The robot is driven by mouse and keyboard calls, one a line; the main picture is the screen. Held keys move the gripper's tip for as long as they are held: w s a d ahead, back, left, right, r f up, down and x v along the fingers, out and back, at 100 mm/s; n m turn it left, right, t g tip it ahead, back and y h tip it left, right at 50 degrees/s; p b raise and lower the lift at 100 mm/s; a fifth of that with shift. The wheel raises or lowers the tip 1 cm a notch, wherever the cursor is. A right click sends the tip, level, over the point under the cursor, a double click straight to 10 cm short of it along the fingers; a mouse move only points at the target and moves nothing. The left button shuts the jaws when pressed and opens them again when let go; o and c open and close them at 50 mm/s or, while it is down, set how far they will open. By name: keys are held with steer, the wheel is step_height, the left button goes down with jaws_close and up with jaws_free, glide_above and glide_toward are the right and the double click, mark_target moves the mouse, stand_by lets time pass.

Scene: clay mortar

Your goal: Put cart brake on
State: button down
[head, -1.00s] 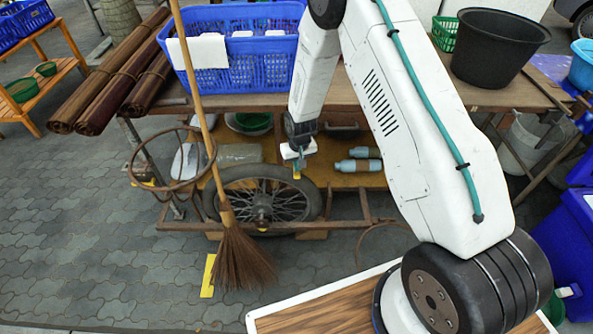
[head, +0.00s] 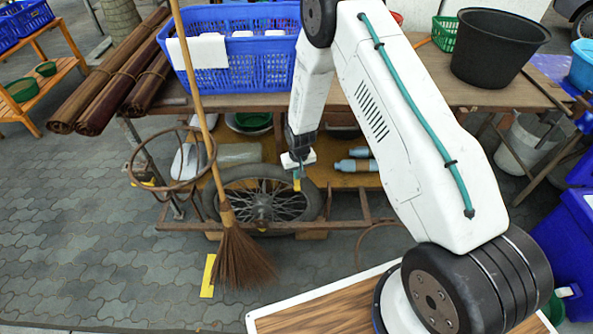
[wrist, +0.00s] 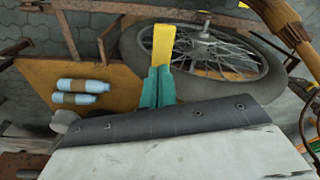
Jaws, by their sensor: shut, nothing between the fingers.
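The cart (head: 340,222) stands behind the broom, with a spoked wheel (head: 262,203) low on its front side. My gripper (head: 297,173) has teal fingers and is shut, just above the wheel's right part. A yellow piece (head: 297,185) shows right at the fingertips. In the wrist view the shut fingers (wrist: 157,72) point at the wheel (wrist: 210,50), and the yellow piece (wrist: 163,45) extends beyond them over the tyre. It looks like a brake lever, but I cannot tell for sure, nor whether the fingers touch it.
A broom (head: 245,262) leans in front of the cart, left of my gripper. Blue bottles (head: 357,160) lie on the lower shelf to the right. A blue basket (head: 240,70) and a black bucket (head: 497,45) stand on the top. Paving in front is mostly clear.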

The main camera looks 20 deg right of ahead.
steer(key=shift+s+r, duration=0.1)
steer(key=s, duration=0.1)
steer(key=s+r, duration=0.1)
steer(key=shift+s, duration=0.4)
step_height(320, 180, up, 8)
steer(key=shift+s+f, duration=0.15)
steer(key=shift+s, duration=0.25)
steer(key=shift+s, duration=0.1)
stand_by(0.5)
